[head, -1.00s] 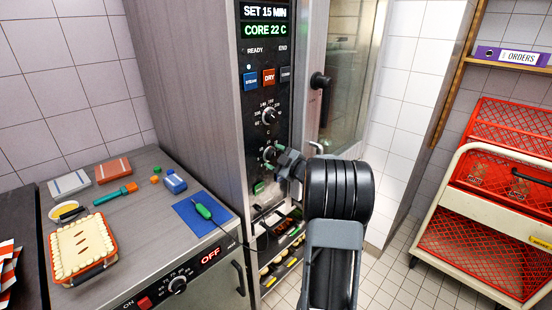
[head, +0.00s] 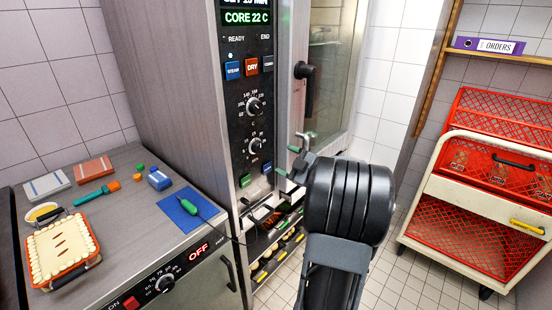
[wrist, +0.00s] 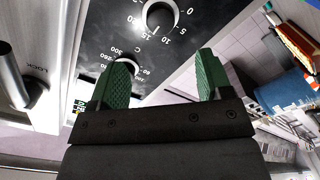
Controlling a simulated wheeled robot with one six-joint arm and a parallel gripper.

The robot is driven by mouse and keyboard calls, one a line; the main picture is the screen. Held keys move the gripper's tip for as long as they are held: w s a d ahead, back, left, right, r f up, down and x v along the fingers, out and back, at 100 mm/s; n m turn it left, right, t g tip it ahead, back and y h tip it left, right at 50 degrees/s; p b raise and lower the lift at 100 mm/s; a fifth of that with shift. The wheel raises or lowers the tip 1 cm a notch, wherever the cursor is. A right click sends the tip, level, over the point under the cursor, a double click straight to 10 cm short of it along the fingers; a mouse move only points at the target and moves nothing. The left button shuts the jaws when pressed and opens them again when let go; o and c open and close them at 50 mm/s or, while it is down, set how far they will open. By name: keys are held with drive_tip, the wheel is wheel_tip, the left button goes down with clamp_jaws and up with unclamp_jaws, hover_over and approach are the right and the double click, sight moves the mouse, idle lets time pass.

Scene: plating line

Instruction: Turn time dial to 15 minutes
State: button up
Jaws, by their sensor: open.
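The time dial (head: 256,146) is the lower black knob on the oven's dark control panel. In the wrist view the dial (wrist: 160,16) is at the top, partly cut off, with 5, 10 and 15 around it. The set-time line of the oven display (head: 246,3) is mostly cut off by the head view's top edge. My gripper (head: 288,160) is open and empty, right of and slightly below the dial, apart from it. In the wrist view its green-padded fingers (wrist: 164,74) stand wide apart.
The temperature dial (head: 254,105) is just above the time dial. The left counter holds a pie (head: 62,248) and a probe (head: 189,206) on a blue mat.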

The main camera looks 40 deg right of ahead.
drive_tip(key=shift+s+d, duration=0.2)
drive_tip(key=shift+s, duration=1.05)
